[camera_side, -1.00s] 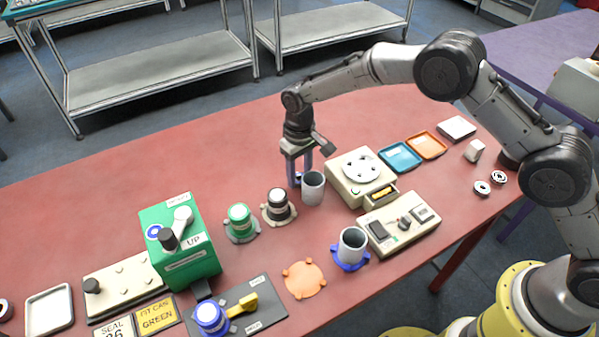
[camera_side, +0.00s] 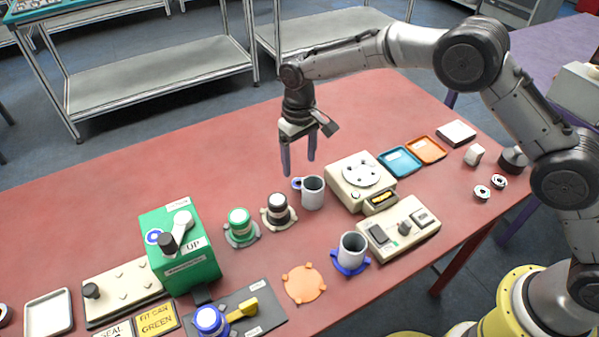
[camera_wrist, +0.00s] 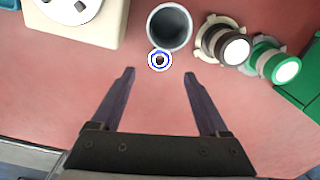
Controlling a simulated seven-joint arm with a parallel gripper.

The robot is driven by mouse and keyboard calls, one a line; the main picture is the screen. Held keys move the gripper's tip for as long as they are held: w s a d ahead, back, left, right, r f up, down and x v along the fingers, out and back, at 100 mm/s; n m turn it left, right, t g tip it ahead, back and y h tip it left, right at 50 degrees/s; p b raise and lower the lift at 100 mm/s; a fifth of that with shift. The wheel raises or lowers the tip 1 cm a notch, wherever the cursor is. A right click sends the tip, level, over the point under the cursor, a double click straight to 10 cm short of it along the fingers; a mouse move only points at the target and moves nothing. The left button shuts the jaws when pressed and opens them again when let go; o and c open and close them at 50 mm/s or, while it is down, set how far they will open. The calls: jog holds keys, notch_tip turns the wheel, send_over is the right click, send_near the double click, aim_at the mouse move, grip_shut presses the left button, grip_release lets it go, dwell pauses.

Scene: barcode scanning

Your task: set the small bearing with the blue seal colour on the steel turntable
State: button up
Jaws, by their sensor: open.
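A small ring-shaped bearing with a blue seal (camera_wrist: 159,59) lies close beside the rim of a grey cup (camera_wrist: 170,27) in the wrist view. In the side view this blue ring (camera_side: 297,184) shows at the left of the cup (camera_side: 313,192); I cannot tell what supports it. The steel turntable (camera_side: 361,170) is a round disc with several dark marks on a cream housing, right of the cup, and no bearing shows on it. My gripper (camera_side: 299,168) is open and empty, with its fingers just behind the blue ring. The wrist view shows the fingers (camera_wrist: 158,74) spread apart, short of the bearing.
Green-capped (camera_side: 240,226) and dark-capped (camera_side: 278,209) parts stand left of the cup. A green press (camera_side: 183,262) bears another blue ring. Right are blue (camera_side: 399,159) and orange (camera_side: 427,148) trays and loose bearings (camera_side: 482,192). Red tabletop behind my gripper is clear.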

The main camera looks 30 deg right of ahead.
notch_tip(320, 180, up, 6)
jog(key=shift+f, duration=0.15)
jog(key=s+d+r+t, duration=0.2)
jog(key=s+d+r, duration=0.5)
jog(key=r, duration=0.4)
jog(key=s+d+r+t, duration=0.1)
jog(key=s+d+r, duration=0.2)
jog(key=s, duration=0.6)
jog(key=s+d+r+m+t, duration=0.1)
jog(key=s+d+r, duration=0.2)
jog(key=s+d, duration=0.5)
jog(key=shift+s+d+r+m, duration=0.2)
jog(key=shift+s+r+m, duration=0.1)
jog(key=shift+s, duration=0.4)
jog(key=shift+o, duration=0.5)
jog(key=s+d+f, duration=0.1)
jog(key=s+f, duration=0.1)
jog(key=s, duration=0.3)
jog(key=s+d+f+t, duration=0.1)
jog(key=s+f, duration=0.1)
jog(key=s, duration=0.3)
jog(key=shift+d+m+t, duration=0.3)
jog(key=shift+s, duration=0.1)
